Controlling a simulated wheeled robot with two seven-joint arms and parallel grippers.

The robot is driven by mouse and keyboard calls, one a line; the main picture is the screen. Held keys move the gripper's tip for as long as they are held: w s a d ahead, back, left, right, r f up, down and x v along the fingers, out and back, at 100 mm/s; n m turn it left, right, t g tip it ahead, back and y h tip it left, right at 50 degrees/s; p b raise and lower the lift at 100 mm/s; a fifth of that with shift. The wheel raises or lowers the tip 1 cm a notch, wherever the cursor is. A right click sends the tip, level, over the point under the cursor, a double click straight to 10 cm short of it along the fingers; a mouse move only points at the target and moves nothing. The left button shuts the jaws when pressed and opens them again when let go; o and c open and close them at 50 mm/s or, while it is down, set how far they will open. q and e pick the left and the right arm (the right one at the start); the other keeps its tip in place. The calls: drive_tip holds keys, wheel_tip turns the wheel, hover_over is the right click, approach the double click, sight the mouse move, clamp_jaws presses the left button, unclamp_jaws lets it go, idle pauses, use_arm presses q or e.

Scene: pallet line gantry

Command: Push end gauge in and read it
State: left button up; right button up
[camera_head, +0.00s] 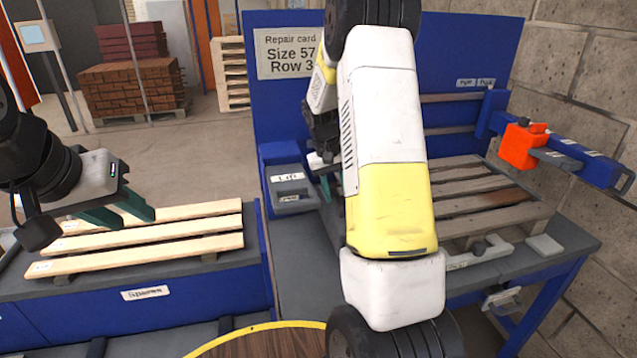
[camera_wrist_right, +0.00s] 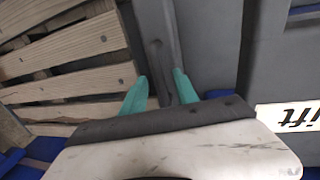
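No part in view is labelled as the end gauge, so I cannot tell which it is. An orange-red block (camera_head: 519,146) sits on a blue bar (camera_head: 600,172) at the right. A grey handled piece (camera_head: 482,251) lies at the front of the pallet bench. My right gripper (camera_head: 328,184) is mostly hidden behind my arm, near a grey box labelled Lift (camera_head: 288,184). In the right wrist view its teal fingers (camera_wrist_right: 160,90) are apart, with a dark grey bar (camera_wrist_right: 158,45) beyond and between them; contact is unclear. My left gripper (camera_head: 128,212) is open and empty above pale slats.
A worn wooden pallet (camera_head: 480,205) lies on the right bench. Pale slats (camera_head: 150,245) lie on the blue left bench. A repair card (camera_head: 287,53) reads "Size 57, Row 3", its edge partly covered by my arm. A brick wall (camera_head: 590,70) closes the right side.

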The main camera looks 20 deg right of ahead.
clamp_jaws()
idle(1.4)
